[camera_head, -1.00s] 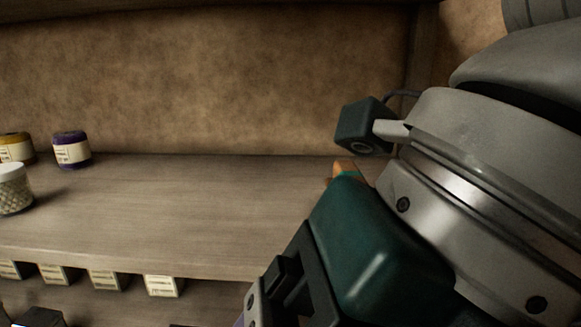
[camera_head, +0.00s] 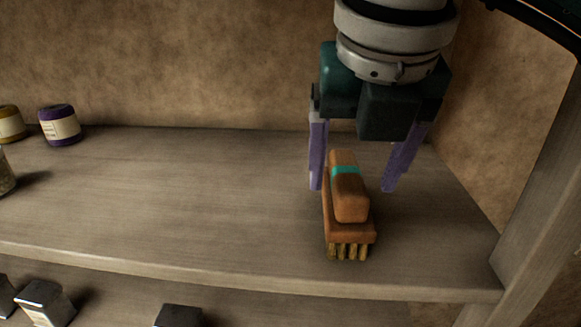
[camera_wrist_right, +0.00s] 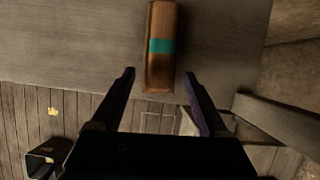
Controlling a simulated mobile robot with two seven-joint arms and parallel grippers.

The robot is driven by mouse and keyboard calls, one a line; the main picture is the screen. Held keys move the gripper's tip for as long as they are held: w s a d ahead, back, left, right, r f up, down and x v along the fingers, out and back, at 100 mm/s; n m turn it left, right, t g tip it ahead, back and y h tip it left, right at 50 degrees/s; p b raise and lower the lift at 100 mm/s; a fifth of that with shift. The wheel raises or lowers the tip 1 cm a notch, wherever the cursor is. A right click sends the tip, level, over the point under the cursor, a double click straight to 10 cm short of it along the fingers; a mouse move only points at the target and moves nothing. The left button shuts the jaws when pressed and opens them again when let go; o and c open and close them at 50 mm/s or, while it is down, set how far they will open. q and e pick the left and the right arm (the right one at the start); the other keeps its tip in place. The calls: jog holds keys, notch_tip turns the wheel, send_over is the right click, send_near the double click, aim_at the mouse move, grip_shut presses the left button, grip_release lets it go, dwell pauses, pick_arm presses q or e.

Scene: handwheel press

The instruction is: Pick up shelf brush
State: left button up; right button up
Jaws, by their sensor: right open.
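The shelf brush (camera_head: 348,200) has a brown wooden block handle with a teal band and yellowish bristles. It stands bristles down on the upper shelf, near its right end. My right gripper (camera_head: 352,188) points down over it, open, with one purple finger on each side of the handle. In the right wrist view the brush (camera_wrist_right: 161,50) shows at the top, and its near end lies about level with the fingertips (camera_wrist_right: 160,75). The fingers do not appear to touch the brush. My left gripper is not in view.
The shelf board (camera_head: 190,210) is clear to the left of the brush. A purple-lidded jar (camera_head: 60,126) and a yellow jar (camera_head: 11,124) stand at the far left. A wooden post (camera_head: 545,190) closes the right side. A grey box (camera_head: 46,303) stands on the level below.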

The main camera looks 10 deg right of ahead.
aim_at(348, 170)
jog(key=w, duration=0.1)
jog(key=w+d+p, duration=0.1)
jog(key=w, duration=0.1)
jog(key=shift+w+r, duration=0.15)
jog(key=shift+w, duration=0.15)
jog(key=x, duration=0.3)
jog(key=shift+a+p, duration=0.1)
jog(key=shift+p, duration=0.3)
jog(key=shift+s+f+b, duration=0.1)
jog(key=shift+f+b, duration=0.3)
jog(key=shift+b, duration=0.1)
jog(key=shift+c, duration=0.2)
grip_shut()
